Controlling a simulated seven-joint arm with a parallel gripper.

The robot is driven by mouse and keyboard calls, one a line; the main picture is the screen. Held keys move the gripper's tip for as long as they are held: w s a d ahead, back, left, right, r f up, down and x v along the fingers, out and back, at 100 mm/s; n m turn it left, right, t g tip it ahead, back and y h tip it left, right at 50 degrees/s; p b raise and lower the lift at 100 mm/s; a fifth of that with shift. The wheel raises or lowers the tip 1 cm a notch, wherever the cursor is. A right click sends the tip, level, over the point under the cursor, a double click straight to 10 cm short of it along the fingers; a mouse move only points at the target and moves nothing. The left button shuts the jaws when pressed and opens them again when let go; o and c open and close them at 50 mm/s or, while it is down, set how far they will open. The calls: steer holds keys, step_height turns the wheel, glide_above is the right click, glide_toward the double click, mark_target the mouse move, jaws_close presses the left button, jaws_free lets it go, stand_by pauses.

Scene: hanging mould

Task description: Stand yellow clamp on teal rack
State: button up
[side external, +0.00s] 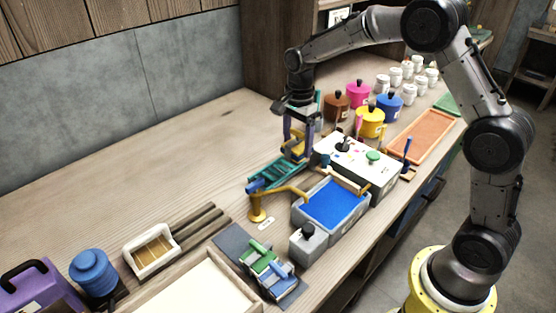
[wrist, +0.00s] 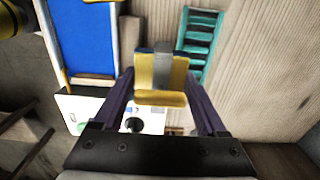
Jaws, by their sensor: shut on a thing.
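My gripper (side external: 296,138) points down over the far end of the teal rack (side external: 270,180). It is shut on the yellow clamp (side external: 298,148), which shows small between the fingers. In the wrist view the yellow clamp (wrist: 146,72), with a grey middle strip, sits between the purple fingers of my gripper (wrist: 160,82). The slatted teal rack (wrist: 203,30) lies beyond and to the right of the clamp there. The clamp partly covers the rack's edge, and I cannot tell whether they touch.
A grey tub with a blue surface (side external: 335,203) and a white box (side external: 355,168) stand right of the rack. A yellow post (side external: 257,210) stands close in front. Green (side external: 262,256) and blue (side external: 277,279) clamps are on a dark mat. Bare wood lies left of the rack.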

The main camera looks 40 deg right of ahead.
steer(key=w+f, duration=0.6)
steer(key=w, duration=0.1)
steer(key=shift+d+f, duration=0.15)
steer(key=shift+d, duration=0.1)
steer(key=shift+w+f, duration=0.25)
steer(key=shift+f, duration=1.7)
steer(key=shift+f, duration=0.1)
